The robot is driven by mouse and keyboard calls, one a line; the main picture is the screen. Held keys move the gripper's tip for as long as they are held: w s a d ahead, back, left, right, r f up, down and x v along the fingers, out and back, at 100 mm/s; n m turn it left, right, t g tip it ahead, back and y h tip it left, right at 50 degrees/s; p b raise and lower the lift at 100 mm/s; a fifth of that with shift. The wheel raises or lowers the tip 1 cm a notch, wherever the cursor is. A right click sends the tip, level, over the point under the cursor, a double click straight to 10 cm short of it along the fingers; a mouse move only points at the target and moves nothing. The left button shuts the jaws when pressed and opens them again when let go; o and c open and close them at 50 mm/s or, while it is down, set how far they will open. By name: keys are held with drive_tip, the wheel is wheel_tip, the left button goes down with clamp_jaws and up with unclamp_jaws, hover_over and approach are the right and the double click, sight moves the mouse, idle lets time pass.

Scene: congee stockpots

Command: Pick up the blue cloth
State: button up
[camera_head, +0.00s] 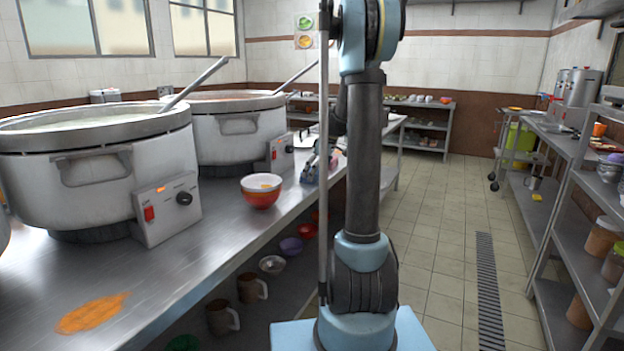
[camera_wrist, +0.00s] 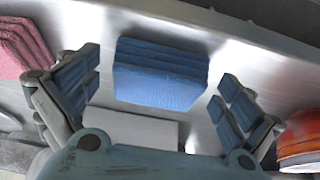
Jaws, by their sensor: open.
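The blue cloth (camera_wrist: 160,75) is a thick folded stack with visible layers. In the wrist view it lies on the shiny metal counter, between and ahead of my fingers. My gripper (camera_wrist: 160,72) is open, with one finger to the left of the cloth and one to the right, a gap showing on each side. In the head view my arm partly hides this spot, and small blue and pale shapes show at the counter beside the red bowl (camera_head: 261,191); I cannot clearly separate cloth from gripper there.
A pale block (camera_wrist: 130,130) lies near the palm. Large stockpots (camera_head: 95,165) stand along the counter (camera_head: 215,225). The tiled floor (camera_head: 440,220) is clear.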

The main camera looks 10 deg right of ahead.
drive_tip(key=shift+f, duration=0.15)
drive_tip(key=c, duration=1)
wheel_tip(320, 180, up, 10)
drive_tip(key=shift+r, duration=0.1)
